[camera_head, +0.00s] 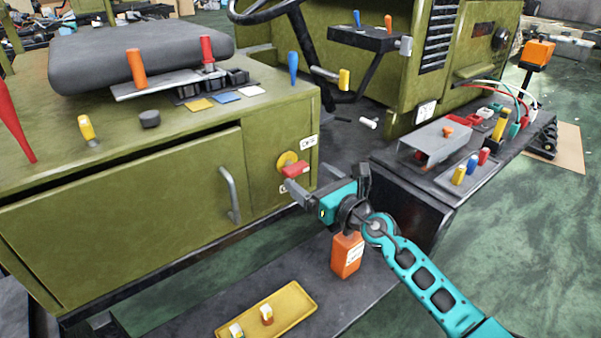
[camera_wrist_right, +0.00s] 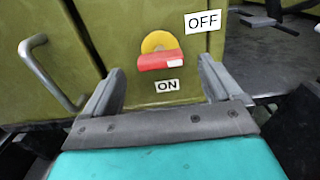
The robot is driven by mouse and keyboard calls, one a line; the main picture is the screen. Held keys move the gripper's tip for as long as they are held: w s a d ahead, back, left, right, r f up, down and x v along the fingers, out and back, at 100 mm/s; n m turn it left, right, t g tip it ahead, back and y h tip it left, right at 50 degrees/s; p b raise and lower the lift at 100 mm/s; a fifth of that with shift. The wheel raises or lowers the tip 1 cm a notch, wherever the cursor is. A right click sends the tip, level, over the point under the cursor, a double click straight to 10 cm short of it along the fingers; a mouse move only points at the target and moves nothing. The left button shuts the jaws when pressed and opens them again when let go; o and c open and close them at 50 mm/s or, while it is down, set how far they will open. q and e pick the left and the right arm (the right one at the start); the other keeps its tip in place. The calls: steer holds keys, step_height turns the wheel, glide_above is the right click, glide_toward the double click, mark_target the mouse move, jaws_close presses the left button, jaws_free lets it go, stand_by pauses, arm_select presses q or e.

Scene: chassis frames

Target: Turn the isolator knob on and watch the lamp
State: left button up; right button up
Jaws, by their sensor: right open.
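The isolator knob, a red bar handle (camera_head: 296,170) on a yellow disc (camera_head: 286,160), sits on the green chassis side panel. In the right wrist view the red handle (camera_wrist_right: 161,61) lies roughly level, with a white mark at its right end. An OFF label (camera_wrist_right: 202,20) is above right and an ON label (camera_wrist_right: 167,86) is below. My right gripper (camera_head: 308,184) is open and faces the knob. In the wrist view its fingers (camera_wrist_right: 160,76) stand left and right of the knob, apart from it. I cannot pick out the lamp with certainty. My left gripper is not in view.
A grey door handle (camera_head: 230,195) sticks out left of the knob. An orange container (camera_head: 346,256) and a yellow tray (camera_head: 297,290) are on the low step below. A dark bench (camera_head: 395,165) with parts stands at the right.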

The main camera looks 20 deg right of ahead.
mark_target(300, 171)
steer(key=x, duration=0.2)
steer(key=shift+w+a, duration=0.15)
steer(key=shift+w, duration=0.15)
steer(key=shift+w+a+b, duration=0.2)
steer(key=shift+w+b, duration=0.15)
steer(key=shift+w, duration=0.3)
steer(key=c, duration=1.1)
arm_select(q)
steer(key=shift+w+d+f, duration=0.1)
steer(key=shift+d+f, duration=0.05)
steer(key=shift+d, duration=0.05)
arm_select(e)
steer(key=shift+o, duration=0.2)
